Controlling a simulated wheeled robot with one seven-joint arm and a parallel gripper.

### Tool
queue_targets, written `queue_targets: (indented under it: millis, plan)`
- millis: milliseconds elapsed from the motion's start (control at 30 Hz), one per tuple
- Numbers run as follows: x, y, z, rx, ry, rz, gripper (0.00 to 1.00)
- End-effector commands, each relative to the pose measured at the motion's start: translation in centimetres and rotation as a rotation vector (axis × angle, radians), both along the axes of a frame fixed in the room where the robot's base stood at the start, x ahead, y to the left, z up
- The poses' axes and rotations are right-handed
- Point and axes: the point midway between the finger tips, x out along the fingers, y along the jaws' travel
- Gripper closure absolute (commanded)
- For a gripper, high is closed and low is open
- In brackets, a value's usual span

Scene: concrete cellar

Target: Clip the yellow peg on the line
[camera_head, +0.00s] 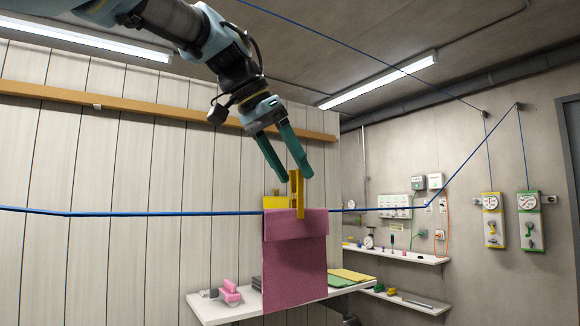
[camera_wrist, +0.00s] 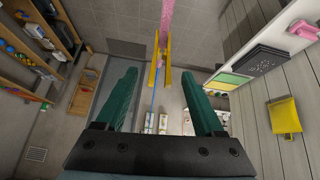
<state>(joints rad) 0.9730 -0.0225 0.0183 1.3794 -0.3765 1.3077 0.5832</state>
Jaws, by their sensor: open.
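The yellow peg (camera_head: 298,196) stands upright on the blue line (camera_head: 150,213), its lower end over the top of the folded pink cloth (camera_head: 295,270). The cloth hangs over the line. In the wrist view the peg (camera_wrist: 161,62) straddles the line and the edge of the cloth (camera_wrist: 166,18). My gripper (camera_head: 295,176) is open just above the peg, its green fingers pointing down. The top of the peg is close to the fingertips; I cannot tell whether they touch. In the wrist view nothing is held between the fingers.
A white shelf (camera_head: 215,310) behind the cloth carries pink items and folded cloths. A yellow holder (camera_wrist: 284,117) is by the panelled wall. Further shelves and two wall gauges (camera_head: 493,220) are at the right. The line is bare left of the cloth.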

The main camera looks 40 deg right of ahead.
Motion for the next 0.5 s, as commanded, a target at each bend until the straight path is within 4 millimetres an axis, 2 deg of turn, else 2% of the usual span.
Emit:
queue_targets:
  millis: [267, 500]
  plan:
    - [0.1, 0.6, 0.8, -0.002, -0.001, 0.001, 0.3]
    - [0.3, 3.1, 4.5, -0.003, -0.003, 0.002, 0.3]
